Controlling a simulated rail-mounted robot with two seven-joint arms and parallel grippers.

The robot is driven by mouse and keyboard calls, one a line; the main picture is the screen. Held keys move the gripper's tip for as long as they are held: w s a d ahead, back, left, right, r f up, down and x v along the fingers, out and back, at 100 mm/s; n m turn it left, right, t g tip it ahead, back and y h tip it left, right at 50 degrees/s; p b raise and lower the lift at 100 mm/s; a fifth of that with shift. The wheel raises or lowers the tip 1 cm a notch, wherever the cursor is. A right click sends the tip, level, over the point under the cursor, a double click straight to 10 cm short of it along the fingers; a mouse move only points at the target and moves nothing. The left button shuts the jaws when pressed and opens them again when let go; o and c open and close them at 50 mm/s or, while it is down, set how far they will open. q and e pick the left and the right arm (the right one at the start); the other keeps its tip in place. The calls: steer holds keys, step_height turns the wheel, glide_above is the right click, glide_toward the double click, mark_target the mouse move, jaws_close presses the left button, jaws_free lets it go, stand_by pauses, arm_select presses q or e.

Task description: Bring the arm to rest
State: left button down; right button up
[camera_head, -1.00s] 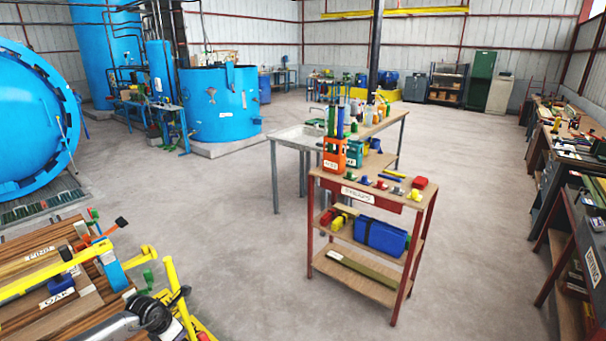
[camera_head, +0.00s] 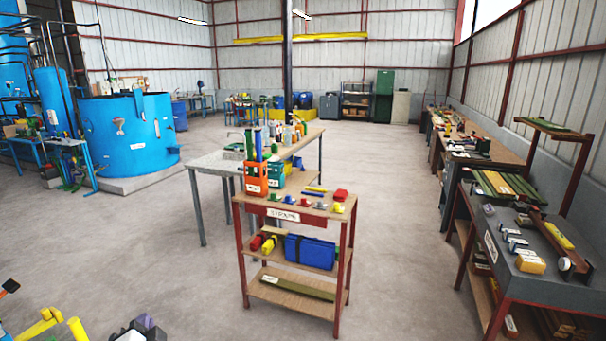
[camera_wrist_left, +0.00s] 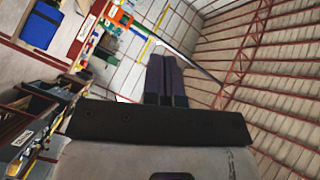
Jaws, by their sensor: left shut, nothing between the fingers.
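My right gripper is not in view.
A red-framed cart (camera_head: 290,212) stands in the middle, with a blue case (camera_head: 310,251) on its shelf. A dark bench (camera_head: 535,270) stands at the right. A blue tank (camera_head: 125,140) stands at the left. Yellow parts (camera_head: 45,326) show at bottom left. The floor between is clear.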

arm_select(q)
steer(key=s+d+f+n+g+h, duration=0.1)
steer(key=s+d+f+g+h, duration=0.15)
steer(key=s+d+f, duration=0.45)
steer(key=s+d+f+n+g+h, duration=0.2)
steer(key=s+f+h, duration=0.2)
steer(key=s, duration=0.5)
steer(key=s+d+f+n+g, duration=0.1)
steer(key=s+f+g, duration=0.3)
steer(key=s+f, duration=0.6)
steer(key=s+f+n+g, duration=0.25)
steer(key=s+f, duration=0.45)
steer(key=s, duration=0.5)
step_height(320, 180, up, 32)
steer(key=p, duration=3.3)
steer(key=shift+s+m+g+h, duration=0.15)
steer(key=shift+m+g+h, duration=0.2)
steer(key=shift+g+h, duration=0.1)
